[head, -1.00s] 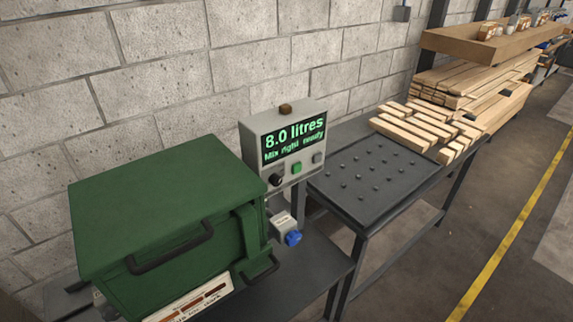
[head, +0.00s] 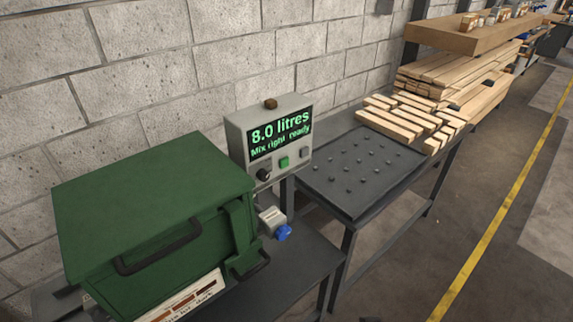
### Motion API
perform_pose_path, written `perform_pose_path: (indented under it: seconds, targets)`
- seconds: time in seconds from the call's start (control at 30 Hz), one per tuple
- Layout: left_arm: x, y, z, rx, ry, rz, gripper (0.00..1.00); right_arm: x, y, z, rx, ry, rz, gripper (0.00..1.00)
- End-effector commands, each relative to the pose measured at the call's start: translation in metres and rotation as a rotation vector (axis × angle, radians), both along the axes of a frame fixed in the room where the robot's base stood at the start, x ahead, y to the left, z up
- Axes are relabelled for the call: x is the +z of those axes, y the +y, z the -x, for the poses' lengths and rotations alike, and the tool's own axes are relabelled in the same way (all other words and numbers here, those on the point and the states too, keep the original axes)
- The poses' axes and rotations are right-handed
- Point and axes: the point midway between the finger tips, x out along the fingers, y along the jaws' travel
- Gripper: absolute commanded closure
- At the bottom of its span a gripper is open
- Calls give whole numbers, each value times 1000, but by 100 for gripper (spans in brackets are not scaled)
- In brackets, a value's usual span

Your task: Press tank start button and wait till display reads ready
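The tank (head: 150,215) is a green box with a closed lid and a dark handle, at the left of the head view. A grey control box (head: 236,128) stands behind its right side. Its display (head: 280,134) shows green text, "8.0 litres" and below it "Mix right ready". Under the display are a black knob (head: 263,174), a green button (head: 284,162) and a grey button (head: 304,152). A brown dome (head: 270,103) on top of the box looks unlit. Neither gripper is in view, and nothing touches the buttons.
A blue knob (head: 284,232) on a small fitting sticks out at the tank's right. A dark table with studs (head: 350,195) stands to the right, with cut timber pieces (head: 410,120) at its far end. Open floor with a yellow line (head: 500,215) lies further right.

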Motion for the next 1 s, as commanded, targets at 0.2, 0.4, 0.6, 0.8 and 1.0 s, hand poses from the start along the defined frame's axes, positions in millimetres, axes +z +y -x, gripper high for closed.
perform_pose_path:
  seconds: [0.2, 0.4, 0.6, 0.8, 1.0]
  targets:
    - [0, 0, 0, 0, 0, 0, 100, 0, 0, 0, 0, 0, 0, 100]
    - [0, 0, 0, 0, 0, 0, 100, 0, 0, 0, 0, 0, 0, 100]
    - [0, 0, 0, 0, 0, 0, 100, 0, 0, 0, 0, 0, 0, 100]
    - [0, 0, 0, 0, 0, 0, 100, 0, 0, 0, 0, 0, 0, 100]
    - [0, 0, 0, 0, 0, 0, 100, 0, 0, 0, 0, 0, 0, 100]
